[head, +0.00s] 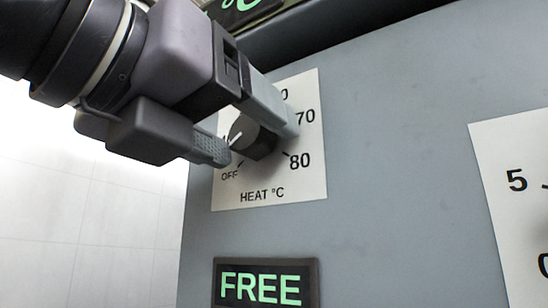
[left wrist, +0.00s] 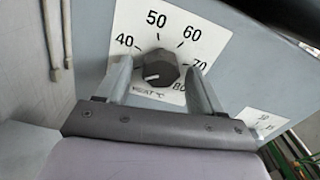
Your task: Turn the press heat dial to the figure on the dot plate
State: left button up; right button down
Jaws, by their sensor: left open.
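The heat dial (head: 262,148) is a dark round knob with a white pointer line, on a white scale plate (head: 300,185) marked HEAT °C. My left gripper (head: 252,136) is open, with one finger on each side of the dial. In the left wrist view the fingers (left wrist: 160,72) flank the knob, with visible gaps. No dot plate shows. My right gripper is out of view.
A lit green FREE sign (head: 262,287) is below the scale plate. A second white plate (head: 505,190) with a 5 is at the right edge. The grey panel (head: 400,150) between them is clear. A partly cut-off green-lit display (head: 243,6) is at the top.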

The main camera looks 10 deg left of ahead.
pick_arm(q)
jog(key=shift+w, duration=0.15)
jog(key=c, duration=1.1)
jog(key=shift+o, duration=0.2)
